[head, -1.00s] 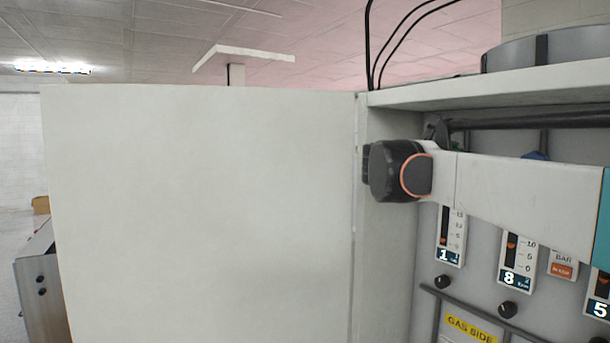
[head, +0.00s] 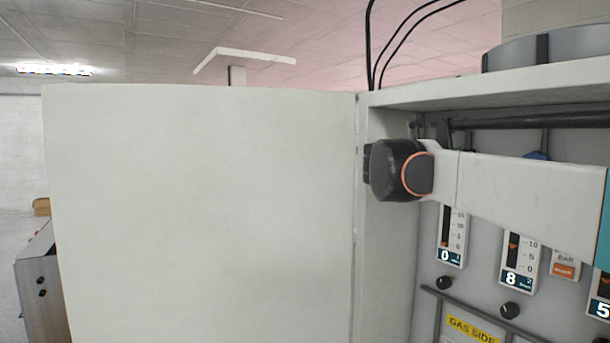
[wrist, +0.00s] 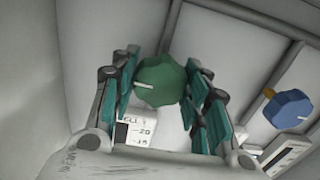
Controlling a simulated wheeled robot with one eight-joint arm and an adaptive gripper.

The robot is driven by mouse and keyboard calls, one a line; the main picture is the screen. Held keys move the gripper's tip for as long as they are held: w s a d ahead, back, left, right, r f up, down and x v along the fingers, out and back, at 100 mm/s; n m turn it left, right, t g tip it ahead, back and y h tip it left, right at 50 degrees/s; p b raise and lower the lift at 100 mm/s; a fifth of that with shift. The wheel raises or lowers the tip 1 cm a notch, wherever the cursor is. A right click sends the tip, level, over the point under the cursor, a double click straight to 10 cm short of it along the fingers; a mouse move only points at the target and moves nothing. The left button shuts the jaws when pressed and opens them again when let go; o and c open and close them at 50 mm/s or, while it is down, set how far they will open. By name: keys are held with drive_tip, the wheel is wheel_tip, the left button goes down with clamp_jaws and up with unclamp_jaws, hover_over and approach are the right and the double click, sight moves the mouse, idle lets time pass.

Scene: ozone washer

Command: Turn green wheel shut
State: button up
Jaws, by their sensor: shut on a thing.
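The green wheel (wrist: 162,82) shows in the wrist view between the fingers of my gripper (wrist: 160,90), which is shut on it. A white pointer line on the wheel lies toward the left. In the head view my arm hides the wheel. Below it, a gauge (head: 451,236) on the panel reads 0; part of this gauge's scale also shows in the wrist view (wrist: 138,130).
A blue wheel (wrist: 288,109) sits to the right in the wrist view. Other gauges (head: 520,262) read 8 and 5. Black knobs (head: 509,310) and a yellow GAS SIDE label (head: 473,328) are lower. The open white cabinet door (head: 200,210) fills the left.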

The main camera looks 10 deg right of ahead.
drive_tip(key=shift+s, duration=0.1)
idle(0.3)
drive_tip(key=o, duration=1.1)
drive_tip(key=shift+a, duration=0.15)
